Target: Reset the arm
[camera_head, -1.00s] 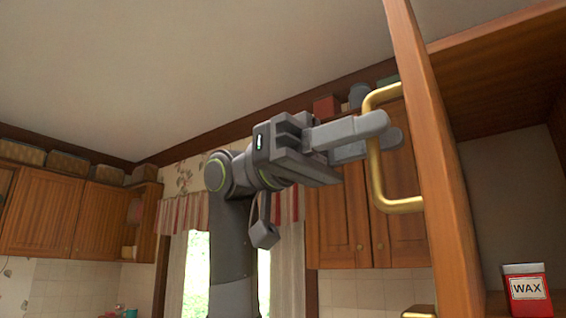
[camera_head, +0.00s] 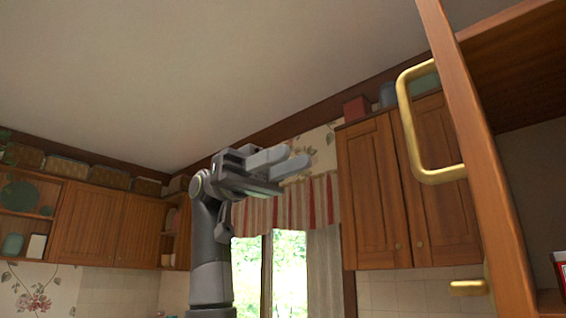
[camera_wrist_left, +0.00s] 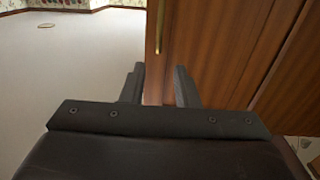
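My left gripper (camera_head: 294,158) is raised in the middle of the head view, in front of the wallpaper and curtain. It is empty, and a gap shows between its fingers in the left wrist view (camera_wrist_left: 160,82). The gold handle (camera_head: 423,125) of an open wooden cabinet door (camera_head: 480,150) stands to the right, clear of the gripper. The door is seen nearly edge-on. My right gripper is not in view.
Wooden wall cabinets (camera_head: 375,195) hang behind, with more (camera_head: 105,225) at the far left. The open cabinet interior (camera_head: 535,85) is at the right edge, with a red item partly cut off. A striped curtain (camera_head: 285,207) hangs at the window. The room's middle looks free.

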